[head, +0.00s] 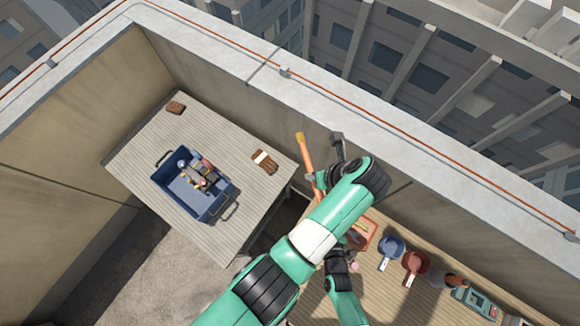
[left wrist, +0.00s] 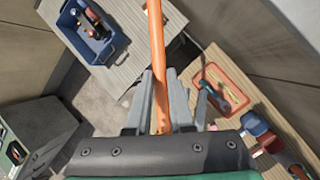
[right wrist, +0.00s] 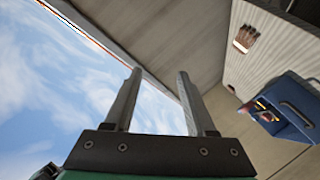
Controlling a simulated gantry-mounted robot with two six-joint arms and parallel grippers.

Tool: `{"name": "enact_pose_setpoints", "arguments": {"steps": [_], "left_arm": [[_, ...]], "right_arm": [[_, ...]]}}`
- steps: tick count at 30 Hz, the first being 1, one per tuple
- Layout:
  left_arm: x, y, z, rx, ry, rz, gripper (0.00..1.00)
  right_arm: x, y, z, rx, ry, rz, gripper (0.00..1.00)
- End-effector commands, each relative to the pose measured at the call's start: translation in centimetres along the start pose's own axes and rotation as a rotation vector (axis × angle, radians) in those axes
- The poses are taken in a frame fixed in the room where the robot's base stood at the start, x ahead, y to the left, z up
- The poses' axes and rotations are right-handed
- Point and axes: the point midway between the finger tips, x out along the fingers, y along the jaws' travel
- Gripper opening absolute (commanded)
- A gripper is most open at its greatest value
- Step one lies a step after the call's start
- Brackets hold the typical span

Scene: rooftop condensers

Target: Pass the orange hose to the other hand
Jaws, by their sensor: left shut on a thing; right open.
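The orange hose (head: 305,153) is a straight, slender piece standing out above the gap between the two tables in the head view. Its lower part is hidden behind my green arm. In the left wrist view my left gripper (left wrist: 155,115) is shut on the hose (left wrist: 157,60), which runs up and out of the frame. My right gripper (right wrist: 158,95) is open in the right wrist view, with nothing between its fingers. The hose does not show in that view. My arms overlap in the head view, so the exact gap between the right gripper and the hose is unclear.
A blue toolbox (head: 175,204) and a brown brush (head: 265,161) sit on the left table (head: 220,130). An orange tray (left wrist: 207,75) is on the right table. Blue (head: 391,248) and red (head: 415,264) scoop-like items lie there too. A parapet (head: 240,62) runs behind.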

Motion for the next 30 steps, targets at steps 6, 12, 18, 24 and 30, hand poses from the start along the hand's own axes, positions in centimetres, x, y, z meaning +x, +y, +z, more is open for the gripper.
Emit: {"name": "enact_pose_setpoints", "arguments": {"steps": [6,12,18,24,30], "left_arm": [[0.0,0.0,0.0,0.000,-0.001,0.000,0.00],[0.0,0.0,0.0,0.000,-0.001,0.000,0.00],[0.0,0.0,0.0,0.000,-0.001,0.000,0.00],[0.0,0.0,0.0,0.000,-0.001,0.000,0.00],[0.0,0.0,0.0,0.000,-0.001,0.000,0.00]], "right_arm": [[-6.6,-13.0,-2.4,0.229,-0.025,-0.431,0.56],[-10.8,-18.5,-9.5,0.665,-0.044,-0.659,0.56],[-5.6,-12.2,-18.5,1.243,0.051,-0.455,0.56],[0.0,-0.9,-24.0,1.966,0.188,-0.066,0.56],[1.8,6.2,-23.9,2.644,0.242,0.421,0.56]]}}
